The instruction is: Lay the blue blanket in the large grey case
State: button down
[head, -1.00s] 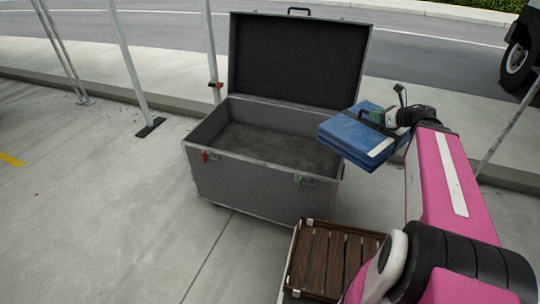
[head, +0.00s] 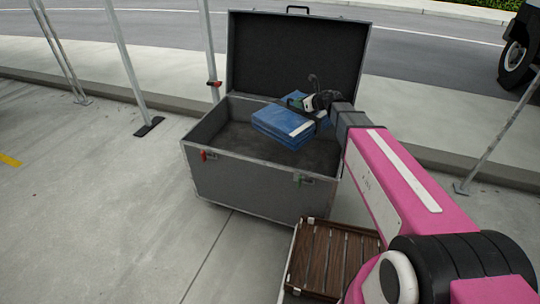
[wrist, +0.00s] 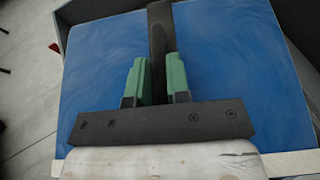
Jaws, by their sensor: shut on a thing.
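The blue blanket (head: 284,126) is a folded flat bundle with a pale strip along one edge and a dark strap. In the head view it is held over the open large grey case (head: 243,181), above its right part. My gripper (head: 296,101) is at the far side of the blanket. In the wrist view the green fingers of my gripper (wrist: 158,80) are shut on the dark strap, with the blue blanket (wrist: 225,55) filling most of the view beneath. The case's lid (head: 297,55) stands upright at the back, and its dark inner floor is bare.
A brown slatted wooden box (head: 331,262) sits in front of the case at the right, partly behind my arm. Metal poles (head: 128,65) stand left of the case, one with a black foot (head: 149,127). A vehicle wheel (head: 515,60) shows at upper right. Pavement at left is clear.

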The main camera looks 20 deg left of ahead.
jog(key=a+f, duration=0.1)
jog(key=f, duration=0.2)
jog(key=a+f, duration=0.1)
jog(key=f, duration=0.3)
jog(key=a+f, duration=0.1)
jog(key=f, duration=0.3)
jog(key=shift+w+a+f, duration=0.1)
jog(key=shift+a+f, duration=0.1)
jog(key=shift+a, duration=0.2)
notch_tip(320, 180, down, 11)
jog(key=shift+f, duration=0.15)
jog(key=c, duration=1.1)
grip_release()
